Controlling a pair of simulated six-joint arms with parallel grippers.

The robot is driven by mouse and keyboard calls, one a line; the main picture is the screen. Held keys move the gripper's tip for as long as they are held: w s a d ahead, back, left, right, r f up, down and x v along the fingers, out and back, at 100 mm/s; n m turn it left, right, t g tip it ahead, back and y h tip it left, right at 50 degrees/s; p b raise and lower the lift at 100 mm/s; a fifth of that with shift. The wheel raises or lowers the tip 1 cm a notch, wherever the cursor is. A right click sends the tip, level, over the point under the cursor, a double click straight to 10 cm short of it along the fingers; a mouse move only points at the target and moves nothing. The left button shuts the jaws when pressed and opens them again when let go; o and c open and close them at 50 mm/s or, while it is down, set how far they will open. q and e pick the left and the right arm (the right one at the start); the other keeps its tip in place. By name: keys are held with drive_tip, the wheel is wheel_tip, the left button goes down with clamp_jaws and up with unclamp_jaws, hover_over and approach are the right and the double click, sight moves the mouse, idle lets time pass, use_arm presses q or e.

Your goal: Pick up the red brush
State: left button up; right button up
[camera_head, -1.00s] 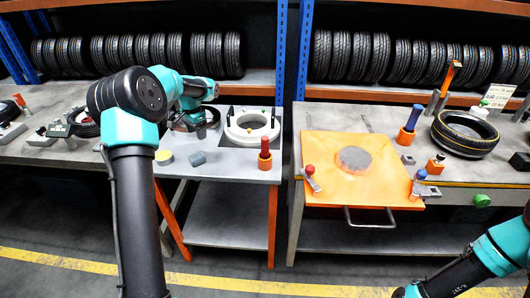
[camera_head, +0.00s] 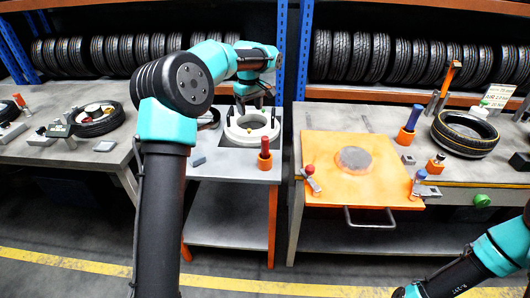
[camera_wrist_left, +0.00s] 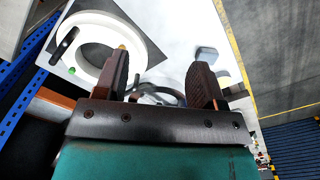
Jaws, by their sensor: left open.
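The red brush (camera_head: 264,146) stands upright in an orange holder (camera_head: 264,162) at the right front of the small middle table. I cannot make it out in the left wrist view. My left gripper (camera_head: 254,101) is open above the back of the white ring fixture, behind and a little left of the brush, apart from it. In the left wrist view its two fingers (camera_wrist_left: 161,76) are spread, with nothing held between them. Part of a dark ring shows beyond the gap. My right gripper is out of view; only part of the right arm shows at the lower right.
The white ring fixture (camera_head: 250,127) sits behind the brush. A small grey block (camera_head: 198,160) lies at the left front of the middle table. To the right is an orange board (camera_head: 330,190) with a grey disc, and a blue-handled tool (camera_head: 413,117) in another orange holder.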

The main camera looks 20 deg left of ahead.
sight(265, 138)
use_arm(q)
drive_tip(key=d+r+n, duration=0.3)
drive_tip(key=d+n, duration=0.1)
drive_tip(key=d, duration=0.1)
drive_tip(key=shift+w+d, duration=0.3)
drive_tip(key=shift+d, duration=0.05)
wheel_tip(265, 138, down, 12)
drive_tip(key=shift+f, duration=0.1)
idle(0.4)
drive_tip(key=shift+a+f, duration=0.1)
drive_tip(key=shift+f, duration=2.45)
drive_tip(key=shift+c, duration=0.4)
drive_tip(key=c, duration=0.9)
